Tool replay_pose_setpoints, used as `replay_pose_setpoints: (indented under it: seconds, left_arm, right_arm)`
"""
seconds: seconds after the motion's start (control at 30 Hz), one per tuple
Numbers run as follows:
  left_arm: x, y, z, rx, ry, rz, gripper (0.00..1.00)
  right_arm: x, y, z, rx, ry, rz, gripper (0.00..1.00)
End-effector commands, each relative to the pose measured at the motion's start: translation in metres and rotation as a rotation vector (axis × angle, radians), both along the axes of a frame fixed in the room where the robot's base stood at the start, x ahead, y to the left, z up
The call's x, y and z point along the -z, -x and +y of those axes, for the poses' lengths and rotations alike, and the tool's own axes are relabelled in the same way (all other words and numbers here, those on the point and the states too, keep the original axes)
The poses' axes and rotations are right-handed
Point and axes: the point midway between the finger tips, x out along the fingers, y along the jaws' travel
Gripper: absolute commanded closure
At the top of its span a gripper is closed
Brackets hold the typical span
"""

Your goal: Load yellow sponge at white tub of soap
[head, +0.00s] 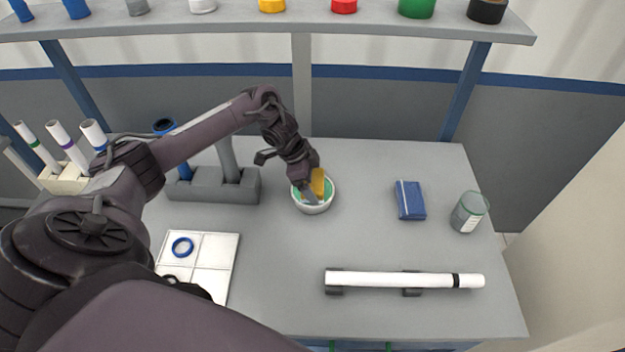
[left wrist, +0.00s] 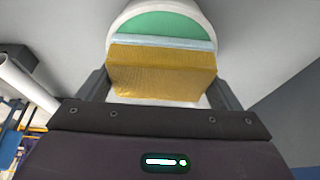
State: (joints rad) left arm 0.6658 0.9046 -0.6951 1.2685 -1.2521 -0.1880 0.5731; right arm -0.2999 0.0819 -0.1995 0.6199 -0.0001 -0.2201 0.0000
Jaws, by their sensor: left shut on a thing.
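The white tub of soap (head: 314,207) stands on the grey table, with green soap inside it. The yellow sponge (head: 318,183) is between the fingers of my left gripper (head: 310,188) and sits at the tub's opening. In the left wrist view the sponge (left wrist: 162,74) covers the near part of the tub (left wrist: 122,17), with green soap (left wrist: 168,24) showing beyond it. My left gripper (left wrist: 165,92) is shut on the sponge there. I cannot tell how deep the sponge reaches into the soap. My right gripper is not in view.
A grey holder (head: 210,187) stands left of the tub. A white tray (head: 208,250) with a blue ring lies front left. A blue block (head: 410,200) and a jar (head: 468,212) stand right. A white pipe (head: 400,280) rests on supports in front.

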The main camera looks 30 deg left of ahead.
Motion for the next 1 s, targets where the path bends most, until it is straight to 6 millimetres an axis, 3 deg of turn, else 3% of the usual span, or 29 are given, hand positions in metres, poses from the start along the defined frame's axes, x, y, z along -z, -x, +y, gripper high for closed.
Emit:
replay_pose_setpoints:
  seconds: [0.8, 1.0]
  left_arm:
    - [-0.067, 0.0, 0.0, 0.0, 0.0, 0.0, 0.32]
    - [-0.069, 0.0, 0.0, 0.0, 0.0, 0.0, 0.32]
  right_arm:
    - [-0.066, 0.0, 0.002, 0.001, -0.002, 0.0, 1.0]
    - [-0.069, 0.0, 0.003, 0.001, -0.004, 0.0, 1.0]
